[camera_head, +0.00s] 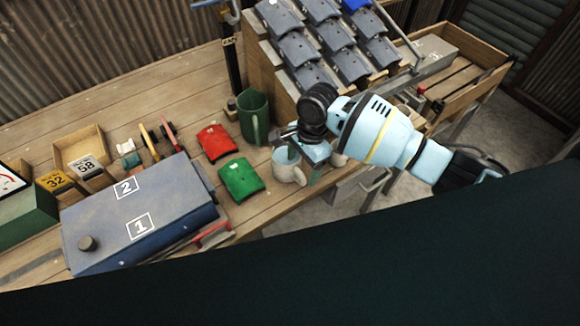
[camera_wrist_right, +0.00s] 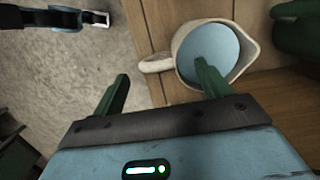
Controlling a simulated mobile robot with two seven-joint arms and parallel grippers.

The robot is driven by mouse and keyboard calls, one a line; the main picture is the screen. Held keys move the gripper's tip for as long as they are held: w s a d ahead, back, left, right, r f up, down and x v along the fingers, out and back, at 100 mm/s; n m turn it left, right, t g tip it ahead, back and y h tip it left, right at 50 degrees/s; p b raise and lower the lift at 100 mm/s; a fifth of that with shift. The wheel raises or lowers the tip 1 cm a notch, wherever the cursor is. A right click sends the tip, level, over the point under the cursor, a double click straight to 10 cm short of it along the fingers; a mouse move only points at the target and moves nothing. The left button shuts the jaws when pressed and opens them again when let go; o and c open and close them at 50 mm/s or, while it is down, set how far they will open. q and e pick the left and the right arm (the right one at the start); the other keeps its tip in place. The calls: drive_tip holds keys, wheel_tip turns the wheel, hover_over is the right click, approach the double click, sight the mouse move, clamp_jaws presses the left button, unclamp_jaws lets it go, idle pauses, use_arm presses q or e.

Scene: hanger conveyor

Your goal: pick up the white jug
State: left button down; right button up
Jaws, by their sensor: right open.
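The white jug (camera_head: 288,170) stands upright near the front edge of the wooden bench, beside the green mug. In the right wrist view the jug (camera_wrist_right: 238,18) is seen from above, with a blue-grey inside, its spout to the right and its handle (camera_wrist_right: 153,65) to the left. My right gripper (camera_head: 306,166) is open over the jug and hides part of it. In the wrist view the gripper (camera_wrist_right: 160,68) has one finger over the jug's mouth and the other beyond the handle. The handle shows between them; contact cannot be told. My left gripper is not in view.
A green mug (camera_head: 254,117) stands just behind the jug. Red (camera_head: 215,142) and green (camera_head: 241,179) pieces lie to its left, near a blue-grey box (camera_head: 140,215). A rack of grey pieces (camera_head: 298,48) rises behind my right arm. Below the bench edge is open floor.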

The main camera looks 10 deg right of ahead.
sight(300, 171)
drive_tip(key=f, duration=0.4)
drive_tip(key=shift+s+a, duration=0.2)
drive_tip(key=shift+a, duration=0.2)
drive_tip(key=shift+f+b, duration=0.3)
drive_tip(key=shift+f, duration=0.1)
drive_tip(key=shift+a, duration=0.1)
drive_tip(key=shift+c, duration=0.5)
drive_tip(key=c, duration=1.4)
drive_tip(key=shift+r, duration=0.15)
